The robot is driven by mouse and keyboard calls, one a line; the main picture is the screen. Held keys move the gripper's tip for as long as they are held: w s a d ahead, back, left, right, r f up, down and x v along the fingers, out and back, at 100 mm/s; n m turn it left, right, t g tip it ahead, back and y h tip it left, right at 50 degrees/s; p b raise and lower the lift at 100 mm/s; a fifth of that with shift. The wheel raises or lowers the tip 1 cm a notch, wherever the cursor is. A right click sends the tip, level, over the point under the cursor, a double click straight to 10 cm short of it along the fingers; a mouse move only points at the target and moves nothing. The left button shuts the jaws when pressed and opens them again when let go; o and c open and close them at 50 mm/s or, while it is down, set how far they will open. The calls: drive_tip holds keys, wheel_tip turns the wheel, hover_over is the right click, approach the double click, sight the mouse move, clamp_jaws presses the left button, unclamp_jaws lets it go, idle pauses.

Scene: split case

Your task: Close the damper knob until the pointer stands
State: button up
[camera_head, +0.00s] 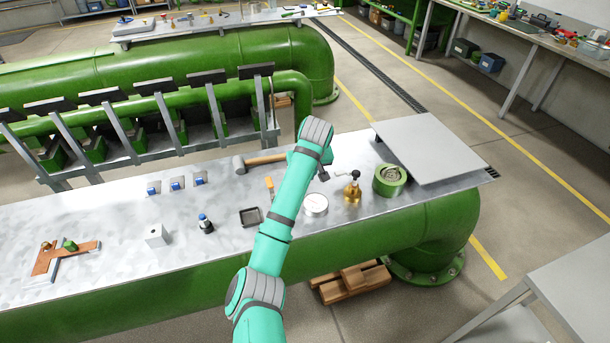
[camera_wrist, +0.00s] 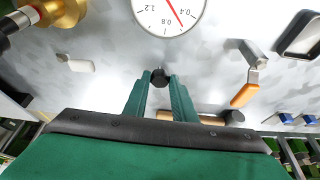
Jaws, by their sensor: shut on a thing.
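A small dark knob (camera_wrist: 160,77) sits between the tips of my gripper (camera_wrist: 159,80) in the wrist view, and the two green fingers are shut on it. A round white gauge (camera_wrist: 167,10) with a red pointer lies just beyond it. The pointer's tip lies between the 0.4 and 0.8 marks. In the head view the gauge (camera_head: 315,204) is on the metal bench top, in front of my gripper (camera_head: 323,176). My wrist partly hides the gripper there, and the knob cannot be made out clearly. Any mark on the knob itself is too small to read.
A brass valve (camera_head: 352,192) and a green ring-shaped part (camera_head: 389,181) stand right of the gauge. A hammer (camera_head: 262,160) lies behind my arm. An orange-handled lever (camera_wrist: 245,93) is near the fingers. A black tray (camera_head: 250,217) and a grey plate (camera_head: 430,148) are on the bench.

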drive_tip(key=o, duration=1)
drive_tip(key=shift+w+a, duration=0.1)
drive_tip(key=shift+o, duration=0.2)
drive_tip(key=shift+r, duration=0.15)
drive_tip(key=v, duration=1)
drive_tip(key=shift+s+r, duration=0.25)
drive_tip(key=shift+s, duration=0.05)
